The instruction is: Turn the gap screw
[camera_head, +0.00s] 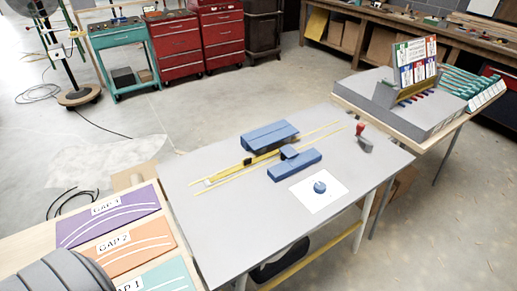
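A small round blue knob (320,187) sits on a white square plate (311,200) near the right front of the grey worktable. It is the only screw-like part I can make out, and nothing labels it as the gap screw. Behind it, a low blue block (294,165) with a raised piece (289,152) and a larger blue block (269,136) stand along yellow rails (235,171). Panels marked GAP 3 (106,226), GAP 2 (134,250) and GAP 1 (160,277) lie at the lower left. Neither gripper is visible.
A red-handled grey piece (363,140) stands near the worktable's right edge. The grey worktable top (228,225) is bare at its front left. A side table (424,127) with a label board (415,65) adjoins at the right. A dark ribbed shape fills the lower left corner.

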